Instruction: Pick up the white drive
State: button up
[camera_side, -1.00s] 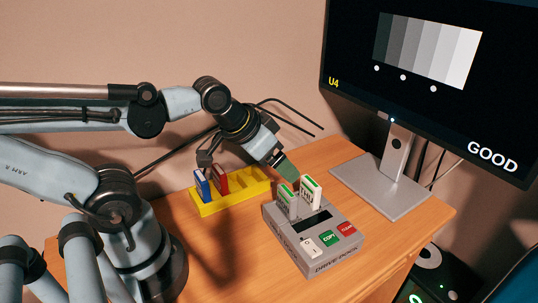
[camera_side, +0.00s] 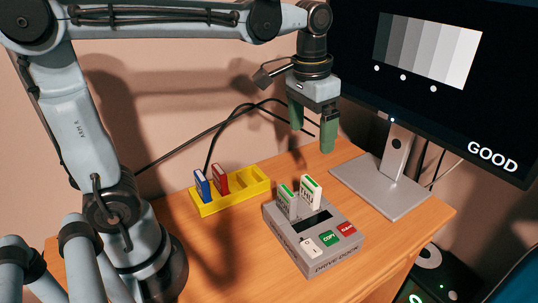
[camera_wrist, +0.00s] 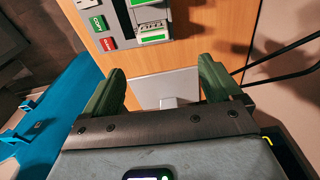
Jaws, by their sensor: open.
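The white drive (camera_side: 311,193) stands upright in the right slot of the grey drive dock (camera_side: 334,258), with a green label on its top end. A greyer drive (camera_side: 287,202) stands in the slot to its left. My gripper (camera_side: 312,138) is open and empty, pointing down, with green fingers above and behind the dock. In the wrist view, the white drive (camera_wrist: 154,36) is beyond the spread fingertips (camera_wrist: 162,72), at the dock's (camera_wrist: 118,22) near end. Nothing lies between the fingers but the table and the monitor's base.
A yellow rack (camera_side: 232,201) left of the dock holds a blue drive (camera_side: 202,187) and a red drive (camera_side: 220,182). The monitor (camera_side: 440,85) stands on a silver base (camera_side: 381,189) at right. Black cables (camera_side: 180,148) hang behind. Bare table lies in front of the rack.

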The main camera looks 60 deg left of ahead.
jog(key=w, duration=0.1)
jog(key=g, duration=0.1)
send_over(311, 181)
jog(key=f, duration=0.6)
jog(key=shift+w+a+f, duration=0.15)
jog(key=shift+w+a, duration=0.15)
jog(key=shift+w, duration=0.05)
jog(key=shift+s+d+f, duration=0.15)
jog(key=shift+s+f, duration=0.05)
jog(key=shift+f, duration=1.15)
jog(key=shift+s+d+f, duration=0.15)
jog(key=shift+f, duration=1.2)
jog(key=c, duration=1.6)
jog(key=shift+o, duration=0.2)
jog(key=shift+r, duration=0.2)
